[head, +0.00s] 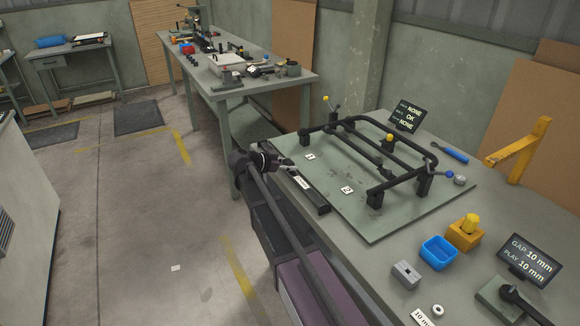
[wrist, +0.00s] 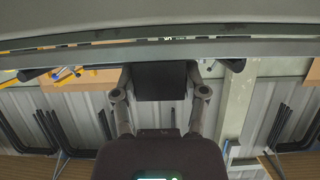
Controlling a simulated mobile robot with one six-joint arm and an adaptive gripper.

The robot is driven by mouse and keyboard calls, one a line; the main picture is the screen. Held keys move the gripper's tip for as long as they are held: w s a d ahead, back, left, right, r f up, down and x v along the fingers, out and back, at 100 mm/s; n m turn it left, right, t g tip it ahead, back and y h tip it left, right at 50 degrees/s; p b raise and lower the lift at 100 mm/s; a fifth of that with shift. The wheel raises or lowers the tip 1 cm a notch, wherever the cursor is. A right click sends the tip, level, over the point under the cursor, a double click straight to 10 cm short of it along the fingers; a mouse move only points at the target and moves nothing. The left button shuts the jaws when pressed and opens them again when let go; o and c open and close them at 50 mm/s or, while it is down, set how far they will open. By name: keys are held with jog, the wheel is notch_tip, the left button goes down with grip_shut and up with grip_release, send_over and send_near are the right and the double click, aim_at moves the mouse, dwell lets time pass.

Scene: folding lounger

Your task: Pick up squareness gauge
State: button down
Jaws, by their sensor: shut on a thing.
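The squareness gauge appears to be the long black bar with a white label (head: 314,199) along the left edge of the green plate in the head view. My gripper (head: 285,165) is at the bar's far end, by the bench edge. In the wrist view my gripper (wrist: 160,88) is shut with a finger on each side of a black block (wrist: 160,80), which seems to be part of the gauge. I cannot tell whether the gauge touches the bench.
A black tube frame (head: 372,150) stands on the green plate (head: 375,228). A blue bin (head: 438,252), an orange block (head: 465,235) and a grey block (head: 406,273) sit nearer on the bench. A small display (head: 407,117) stands behind the frame. The floor at left is open.

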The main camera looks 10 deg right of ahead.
aim_at(288, 161)
jog(key=shift+r, duration=0.15)
notch_tip(288, 161, up, 4)
jog(key=p, duration=0.3)
jog(key=shift+p, duration=0.4)
jog(key=s+p, duration=0.1)
jog(key=s, duration=1.5)
jog(key=shift+d+r, duration=0.2)
jog(key=shift+r, duration=0.15)
